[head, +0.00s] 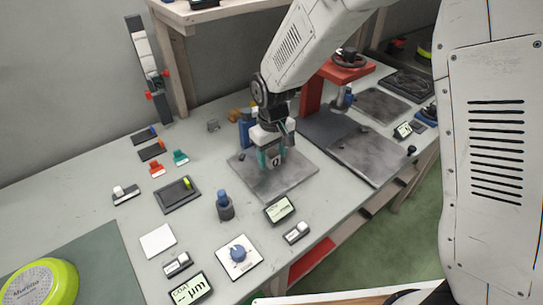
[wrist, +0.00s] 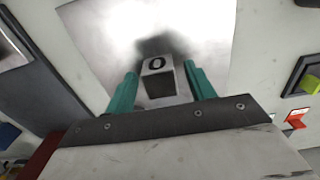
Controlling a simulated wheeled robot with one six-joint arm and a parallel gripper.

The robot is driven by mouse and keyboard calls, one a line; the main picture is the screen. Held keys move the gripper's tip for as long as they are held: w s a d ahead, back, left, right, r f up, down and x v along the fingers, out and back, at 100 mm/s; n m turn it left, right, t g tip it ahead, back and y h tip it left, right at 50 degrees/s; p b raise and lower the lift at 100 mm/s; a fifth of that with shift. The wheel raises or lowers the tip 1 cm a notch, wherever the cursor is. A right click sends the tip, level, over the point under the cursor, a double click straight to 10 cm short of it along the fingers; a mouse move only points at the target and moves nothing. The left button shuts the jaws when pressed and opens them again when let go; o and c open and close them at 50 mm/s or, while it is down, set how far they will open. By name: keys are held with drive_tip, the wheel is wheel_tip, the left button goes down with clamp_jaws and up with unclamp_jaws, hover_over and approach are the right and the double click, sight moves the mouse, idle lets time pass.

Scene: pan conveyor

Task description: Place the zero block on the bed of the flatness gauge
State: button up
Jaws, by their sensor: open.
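The zero block (wrist: 158,77), a small grey block marked 0, stands between the teal fingers of my gripper (wrist: 161,72) in the wrist view, with a gap visible on both sides. In the head view the block (head: 277,161) is low over the grey plate that looks like the bed of the flatness gauge (head: 295,184), and appears to rest on it. My gripper (head: 271,158) is open around the block. A blue upright (head: 245,128) of the gauge stands just behind, partly hidden by my arm.
A dark peg with a blue top (head: 224,206) and a small display (head: 280,209) stand in front of the plate. A red stand (head: 312,92) and a larger dark plate (head: 368,158) lie to the right. A black tray (head: 177,195) is at the left.

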sight(273, 154)
wheel_tip(273, 154, up, 12)
drive_tip(key=shift+f, duration=0.25)
drive_tip(key=s+d+r+m, duration=0.2)
drive_tip(key=s+d+r, duration=0.3)
drive_tip(key=d+r, duration=0.3)
drive_tip(key=s+d+r+m, duration=0.1)
drive_tip(key=s+d+m, duration=0.1)
drive_tip(key=s+d, duration=0.5)
drive_tip(key=s+d+r+m+t, duration=0.1)
drive_tip(key=s+d, duration=0.6)
drive_tip(key=s, duration=0.8)
drive_tip(key=shift+s+d+r+m, duration=0.2)
drive_tip(key=shift+d+r+m, duration=0.25)
drive_tip(key=shift+m, duration=0.45)
